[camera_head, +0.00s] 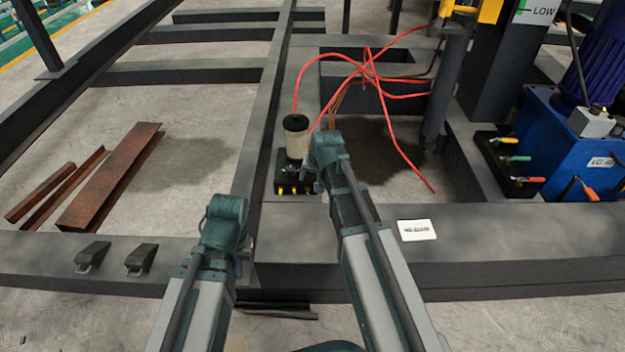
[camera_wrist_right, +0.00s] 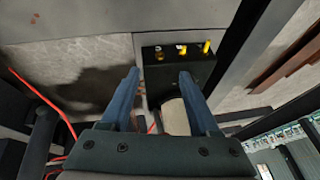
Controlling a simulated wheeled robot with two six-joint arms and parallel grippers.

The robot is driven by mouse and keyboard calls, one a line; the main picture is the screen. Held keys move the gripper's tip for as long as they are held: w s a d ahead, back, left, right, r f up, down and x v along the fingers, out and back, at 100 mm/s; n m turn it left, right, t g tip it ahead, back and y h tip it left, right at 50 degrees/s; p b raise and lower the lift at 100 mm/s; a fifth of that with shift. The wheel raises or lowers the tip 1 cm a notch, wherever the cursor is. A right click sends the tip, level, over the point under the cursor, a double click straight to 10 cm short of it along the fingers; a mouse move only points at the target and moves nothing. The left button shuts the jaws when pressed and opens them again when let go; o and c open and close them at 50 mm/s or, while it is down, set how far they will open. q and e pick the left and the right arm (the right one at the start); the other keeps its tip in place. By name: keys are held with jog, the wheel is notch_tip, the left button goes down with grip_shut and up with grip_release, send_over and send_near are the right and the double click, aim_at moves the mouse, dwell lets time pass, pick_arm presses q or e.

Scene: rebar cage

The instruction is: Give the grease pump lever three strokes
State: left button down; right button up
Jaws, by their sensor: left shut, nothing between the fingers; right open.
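The grease pump (camera_head: 297,137) stands on the grey steel frame, a pale cylinder with a dark top on a black block with yellow fittings. In the right wrist view its black block (camera_wrist_right: 180,66) and pale cylinder (camera_wrist_right: 174,118) show beyond and between my fingers. I cannot make out the lever; my right arm covers the pump's right side in the head view. My right gripper (camera_wrist_right: 159,82) is open and empty, with its blue fingers apart close to the pump. My left gripper (camera_head: 226,215) is shut and empty, left of the pump and nearer to me; its fingertips are mostly hidden.
Red hoses (camera_head: 368,75) loop from the pump area over the frame to the right. A white label (camera_head: 416,230) and two dark wedge blocks (camera_head: 92,257) are on the front beam. Rusty bars (camera_head: 110,178) lie at left. A blue unit (camera_head: 570,145) with coloured-handled valves stands at right.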

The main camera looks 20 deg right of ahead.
grip_shut()
dwell(0.4)
jog(key=c, duration=1)
grip_release()
grip_release()
jog(key=shift+r, duration=0.15)
jog(key=p+v, duration=1.2)
jog(key=v, duration=0.1)
jog(key=shift+s+r, duration=0.15)
jog(key=shift+r, duration=0.05)
